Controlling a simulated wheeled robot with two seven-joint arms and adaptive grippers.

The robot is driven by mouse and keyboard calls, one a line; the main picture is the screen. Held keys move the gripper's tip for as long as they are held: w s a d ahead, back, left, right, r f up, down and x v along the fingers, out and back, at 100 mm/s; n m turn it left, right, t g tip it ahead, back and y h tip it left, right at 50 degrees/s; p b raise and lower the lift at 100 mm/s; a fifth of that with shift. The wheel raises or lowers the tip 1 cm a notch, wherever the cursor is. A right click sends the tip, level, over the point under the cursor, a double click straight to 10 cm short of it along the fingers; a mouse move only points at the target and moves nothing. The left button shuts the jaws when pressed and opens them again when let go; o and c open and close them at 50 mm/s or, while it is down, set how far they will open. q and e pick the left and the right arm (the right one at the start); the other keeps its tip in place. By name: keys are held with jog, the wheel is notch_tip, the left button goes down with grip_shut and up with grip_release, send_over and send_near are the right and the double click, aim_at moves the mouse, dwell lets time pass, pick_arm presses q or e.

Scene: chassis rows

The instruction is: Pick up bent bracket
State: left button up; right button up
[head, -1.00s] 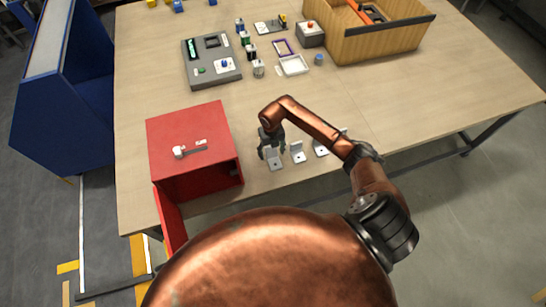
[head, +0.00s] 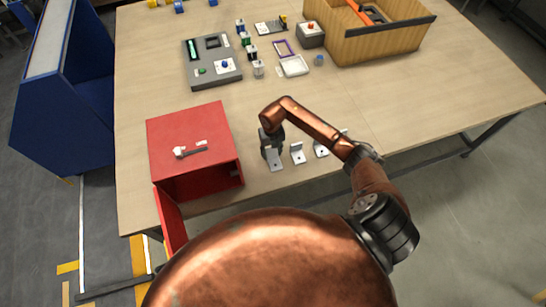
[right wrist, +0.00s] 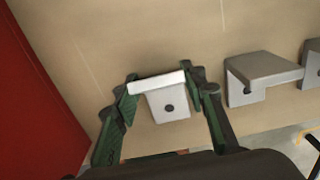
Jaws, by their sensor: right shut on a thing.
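Several light grey L-shaped bent brackets stand in a row near the table's front edge. The leftmost bent bracket (head: 275,162) is at my right gripper (head: 271,145), and it also shows in the right wrist view (right wrist: 168,104). The bracket still appears to rest on the table. A second bracket (head: 297,154) and a third (head: 320,148) stand to the right, apart from the gripper. My left gripper is not in view.
A red cabinet (head: 190,135) with its door open stands close left of the gripper, a hammer-like tool (head: 189,152) on top. A grey panel (head: 213,73), small containers and a wooden crate (head: 375,45) are farther back. The table's middle is clear.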

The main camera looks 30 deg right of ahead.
aim_at(272, 151)
notch_tip(272, 151, up, 10)
jog(key=shift+f, duration=0.2)
jog(key=shift+w+a+r+n, duration=0.1)
jog(key=shift+a+r+n, duration=0.1)
jog(key=shift+r+n, duration=0.25)
jog(key=s+a+r+m, duration=0.5)
jog(key=r+m, duration=0.2)
jog(key=m, duration=1)
jog(key=s+a+r+m, duration=0.4)
jog(key=r+m, duration=0.3)
jog(key=m, duration=1)
jog(key=shift+s+a+r, duration=0.25)
jog(key=shift+s+a, duration=0.15)
jog(key=shift+a, duration=0.35)
jog(key=shift+m, duration=0.25)
